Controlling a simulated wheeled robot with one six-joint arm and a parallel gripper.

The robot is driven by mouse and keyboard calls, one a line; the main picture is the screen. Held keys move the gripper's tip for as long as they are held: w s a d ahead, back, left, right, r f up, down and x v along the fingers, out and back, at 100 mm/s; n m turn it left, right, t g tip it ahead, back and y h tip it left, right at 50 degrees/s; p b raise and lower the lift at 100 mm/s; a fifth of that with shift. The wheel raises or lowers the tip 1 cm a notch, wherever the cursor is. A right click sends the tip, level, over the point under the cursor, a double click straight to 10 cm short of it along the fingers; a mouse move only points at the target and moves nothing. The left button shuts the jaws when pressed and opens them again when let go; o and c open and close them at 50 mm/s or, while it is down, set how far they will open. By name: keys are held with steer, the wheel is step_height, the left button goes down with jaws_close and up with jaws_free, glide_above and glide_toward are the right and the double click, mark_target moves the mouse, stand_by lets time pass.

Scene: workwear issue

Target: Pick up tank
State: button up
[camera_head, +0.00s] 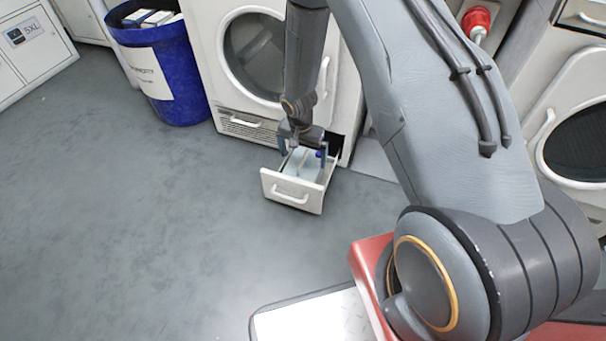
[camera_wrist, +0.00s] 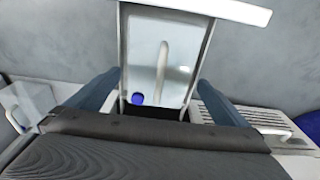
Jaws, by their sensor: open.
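The tank (camera_head: 306,166) is a pale, translucent container lying in a pulled-out white drawer (camera_head: 291,190) at the bottom of a white machine. In the wrist view the tank (camera_wrist: 143,72) shows a raised whitish handle along it and a round blue cap near the gripper end. My gripper (camera_head: 302,152) is open over the drawer and points down. In the wrist view my gripper (camera_wrist: 160,82) has one finger on each side of the tank, with nothing clamped. I cannot tell how deep the fingers reach. My gripper's body hides the tank's inner end.
The white machine (camera_head: 345,85) with a round door stands behind the drawer. Its slatted grille (camera_wrist: 245,118) is beside the drawer. A blue bin (camera_head: 180,75) stands left of it. Another white machine (camera_head: 560,100) is at the right. The grey floor (camera_head: 130,220) in front is clear.

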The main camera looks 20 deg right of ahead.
mark_target(304, 165)
steer(key=shift+w+d+f+b, duration=0.2)
steer(key=shift+f+b, duration=0.7)
steer(key=shift+f, duration=0.65)
steer(key=shift+w+d+f+b, duration=0.15)
steer(key=shift+f+b, duration=0.7)
steer(key=shift+f, duration=0.65)
steer(key=shift+a, duration=0.1)
steer(key=shift+r, duration=0.1)
steer(key=c, duration=1.8)
